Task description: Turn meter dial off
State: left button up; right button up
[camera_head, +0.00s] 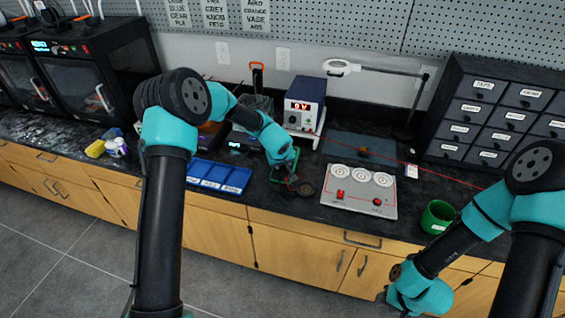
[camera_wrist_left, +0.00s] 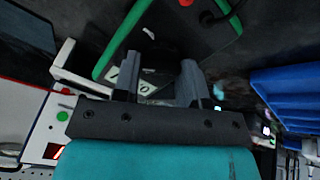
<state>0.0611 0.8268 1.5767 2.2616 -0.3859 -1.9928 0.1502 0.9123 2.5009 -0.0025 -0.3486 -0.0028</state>
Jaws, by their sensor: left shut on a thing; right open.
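The meter (camera_wrist_left: 165,35) is a dark body with a green edge in the left wrist view. In the head view only a little of its green edge (camera_head: 291,180) shows on the black counter, under my left gripper (camera_head: 289,174). In the left wrist view my left gripper (camera_wrist_left: 160,75) reaches down on the meter's face, its fingers shut on the dial. The dial is mostly hidden; white markings (camera_wrist_left: 150,88) show between the fingers. The dial's setting cannot be read. My right gripper (camera_head: 384,297) is open, in front of the counter, well away from the meter.
A power supply (camera_head: 304,103) with a red display stands behind the meter. A blue tray (camera_head: 218,177) lies to the left. A coiled lead (camera_head: 306,189) and a panel with white gauges (camera_head: 359,190) lie to the right. A green cup (camera_head: 437,216) stands farther right.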

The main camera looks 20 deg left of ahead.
pick_arm(q)
jog(key=shift+n, duration=0.3)
jog(key=n, duration=1.1)
jog(key=shift+s+f, duration=0.15)
jog(key=shift+s, duration=0.05)
jog(key=shift+n, duration=0.3)
jog(key=o, duration=0.9)
jog(key=shift+a, duration=0.1)
jog(key=v, duration=1.7)
jog(key=shift+w+d+r, duration=0.1)
jog(key=shift+d+r, duration=0.1)
jog(key=shift+r, duration=0.1)
